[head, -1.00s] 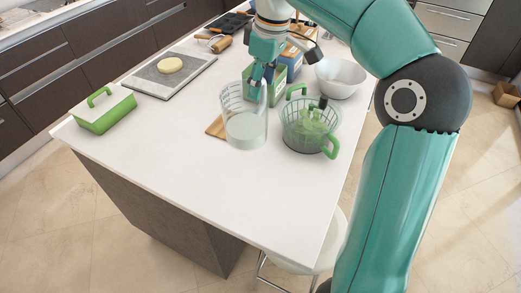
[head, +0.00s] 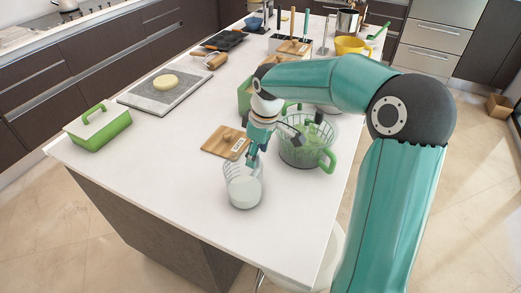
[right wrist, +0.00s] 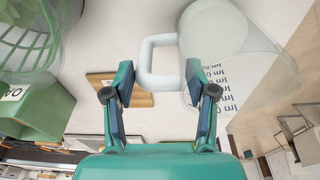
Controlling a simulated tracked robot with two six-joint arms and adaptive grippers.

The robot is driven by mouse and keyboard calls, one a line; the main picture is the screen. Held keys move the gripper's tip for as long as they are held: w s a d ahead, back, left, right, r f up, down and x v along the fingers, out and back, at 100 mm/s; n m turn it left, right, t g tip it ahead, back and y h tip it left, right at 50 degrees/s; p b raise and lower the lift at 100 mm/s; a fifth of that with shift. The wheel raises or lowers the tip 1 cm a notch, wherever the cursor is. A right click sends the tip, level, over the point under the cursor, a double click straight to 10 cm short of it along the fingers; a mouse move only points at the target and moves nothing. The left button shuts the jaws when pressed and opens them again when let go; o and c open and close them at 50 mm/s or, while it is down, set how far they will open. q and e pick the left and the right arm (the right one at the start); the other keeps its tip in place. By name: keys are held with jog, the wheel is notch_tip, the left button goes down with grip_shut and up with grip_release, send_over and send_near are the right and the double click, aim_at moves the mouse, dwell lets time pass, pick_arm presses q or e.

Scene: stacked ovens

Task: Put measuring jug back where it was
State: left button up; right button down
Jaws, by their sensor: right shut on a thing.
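The measuring jug (head: 243,190) is clear, with pale contents and markings on its side. It is upright over the near part of the white countertop; I cannot tell if its base touches. My right gripper (head: 253,160) is at the jug's far side and shut on it. In the right wrist view the jug (right wrist: 222,50) shows its handle (right wrist: 150,62) between the fingers of the right gripper (right wrist: 163,85). My left gripper is not in view.
A wooden board (head: 222,143) lies just behind the jug. A green-handled basket (head: 305,150) stands to the right. A green lidded dish (head: 98,128) and a grey slab with dough (head: 150,97) are at left. The countertop (head: 160,165) is clear at front left.

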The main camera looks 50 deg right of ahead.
jog(key=shift+f, duration=0.15)
jog(key=shift+c, duration=1.8)
grip_release()
notch_tip(320, 180, up, 12)
jog(key=s, duration=0.2)
jog(key=shift+d, duration=0.1)
jog(key=shift+s, duration=0.1)
